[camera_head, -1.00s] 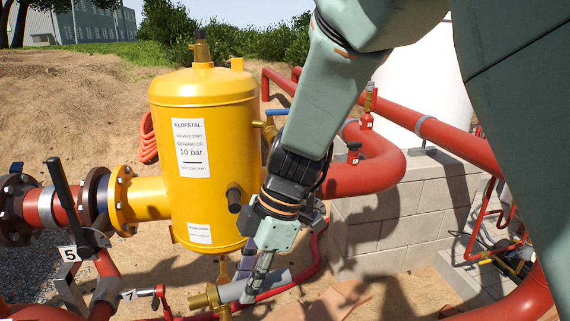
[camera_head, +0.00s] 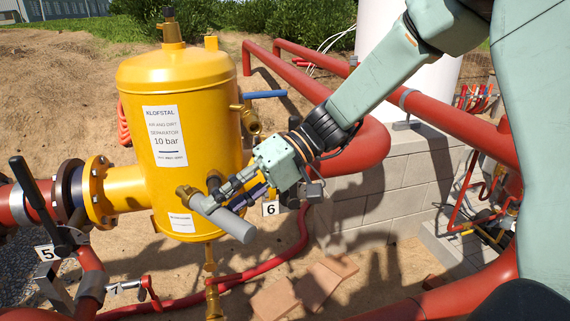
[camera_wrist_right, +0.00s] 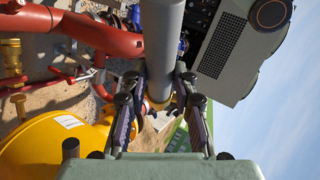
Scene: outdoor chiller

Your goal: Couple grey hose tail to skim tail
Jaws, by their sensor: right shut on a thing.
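My right gripper (camera_head: 228,190) is shut on the grey hose tail (camera_head: 232,224), a short grey tube with a brass fitting (camera_head: 188,192) at its left end. The gripper holds it in front of the yellow separator's (camera_head: 180,130) lower right side. A short dark stub (camera_head: 213,180), which looks like the skim tail, sticks out of the separator just behind the fingers and is partly hidden. I cannot tell whether the brass fitting touches it. In the wrist view the grey hose tail (camera_wrist_right: 163,40) runs between both fingers (camera_wrist_right: 160,88). My left gripper is not in view.
A brass valve with a blue handle (camera_head: 264,94) stands out at the separator's upper right. A label 6 (camera_head: 271,208) is near the gripper. A red hose (camera_head: 290,255) and flat slabs (camera_head: 318,283) lie on the sand. A block wall (camera_head: 375,205) stands at right.

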